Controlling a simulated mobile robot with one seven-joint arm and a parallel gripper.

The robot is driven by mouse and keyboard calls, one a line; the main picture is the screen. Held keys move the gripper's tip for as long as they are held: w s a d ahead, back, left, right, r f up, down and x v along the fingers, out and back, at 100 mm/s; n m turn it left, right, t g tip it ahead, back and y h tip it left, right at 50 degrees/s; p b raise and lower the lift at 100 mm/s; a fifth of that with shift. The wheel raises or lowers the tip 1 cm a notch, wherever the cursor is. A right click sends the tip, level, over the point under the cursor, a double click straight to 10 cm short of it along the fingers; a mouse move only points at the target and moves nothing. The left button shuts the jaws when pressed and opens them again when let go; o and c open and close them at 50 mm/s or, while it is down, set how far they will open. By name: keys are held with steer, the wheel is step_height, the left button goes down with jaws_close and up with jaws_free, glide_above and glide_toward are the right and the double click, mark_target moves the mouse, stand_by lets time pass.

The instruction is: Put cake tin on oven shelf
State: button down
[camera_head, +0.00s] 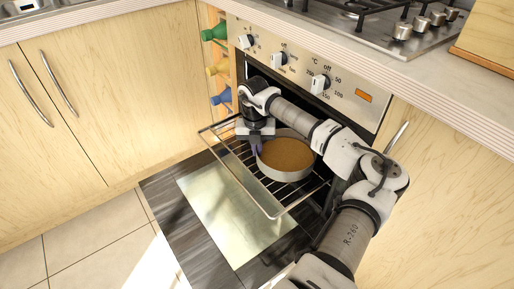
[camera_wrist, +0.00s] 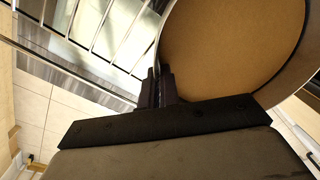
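The round grey cake tin (camera_head: 286,176), filled with brown cake, is level over the pulled-out wire oven shelf (camera_head: 243,188). I cannot tell whether its base touches the wires. My gripper (camera_head: 257,147) points down at the tin's left rim. In the wrist view, the dark fingers (camera_wrist: 160,88) are close together on the rim of the tin (camera_wrist: 225,45), which lies to their right. The tin's underside is hidden.
The oven door (camera_head: 235,215) is folded down below the shelf. The control panel (camera_head: 300,68) with its knobs is above the opening, close to my arm. Coloured bottles (camera_head: 215,32) sit in a narrow rack at the left. The shelf's front left part is bare.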

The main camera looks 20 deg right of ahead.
steer(key=shift+f, duration=0.25)
steer(key=c, duration=1.3)
jaws_free()
steer(key=shift+o, duration=0.2)
step_height(320, 180, up, 14)
steer(key=p, duration=0.1)
steer(key=shift+a, duration=0.3)
steer(key=shift+w+f, duration=0.1)
steer(key=shift+f, duration=0.05)
